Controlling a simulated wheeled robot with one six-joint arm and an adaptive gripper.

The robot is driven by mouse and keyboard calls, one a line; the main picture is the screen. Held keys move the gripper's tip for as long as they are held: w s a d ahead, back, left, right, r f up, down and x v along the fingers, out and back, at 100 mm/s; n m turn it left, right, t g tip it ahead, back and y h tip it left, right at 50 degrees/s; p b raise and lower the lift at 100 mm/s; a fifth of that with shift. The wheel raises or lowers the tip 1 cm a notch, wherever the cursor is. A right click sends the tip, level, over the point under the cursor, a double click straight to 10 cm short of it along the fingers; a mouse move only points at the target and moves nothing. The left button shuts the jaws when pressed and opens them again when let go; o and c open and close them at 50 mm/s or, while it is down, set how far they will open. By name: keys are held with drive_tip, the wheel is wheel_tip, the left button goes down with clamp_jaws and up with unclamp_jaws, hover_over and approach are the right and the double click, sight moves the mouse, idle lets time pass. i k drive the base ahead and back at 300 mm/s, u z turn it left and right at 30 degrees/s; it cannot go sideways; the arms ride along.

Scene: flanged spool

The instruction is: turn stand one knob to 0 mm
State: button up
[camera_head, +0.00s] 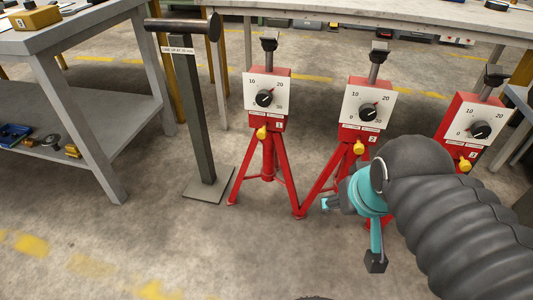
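Stand one is the left red tripod stand (267,165), with a small plate that seems to read 1. Its black round knob (264,99) sits on a white dial plate (252,97) marked 0 at lower left, 10 at upper left and 20 at upper right. The knob's small mark seems to point to the upper right, toward 20; the exact reading is too small to tell. My gripper (355,234), with teal parts, is to the right of and below this knob, clear of it. Its dark fingertips are apart, and nothing shows between them.
Two similar red stands (358,130) (470,130) stand to the right, the farther one partly behind my arm. A dark post (193,110) with a horizontal cylinder stands left of stand one. A grey workbench (75,95) is at left. The floor in front is clear.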

sight(264, 98)
drive_tip(key=z, duration=1.25)
drive_tip(key=k, duration=0.75)
drive_tip(key=u, duration=0.8)
drive_tip(key=i, duration=0.5)
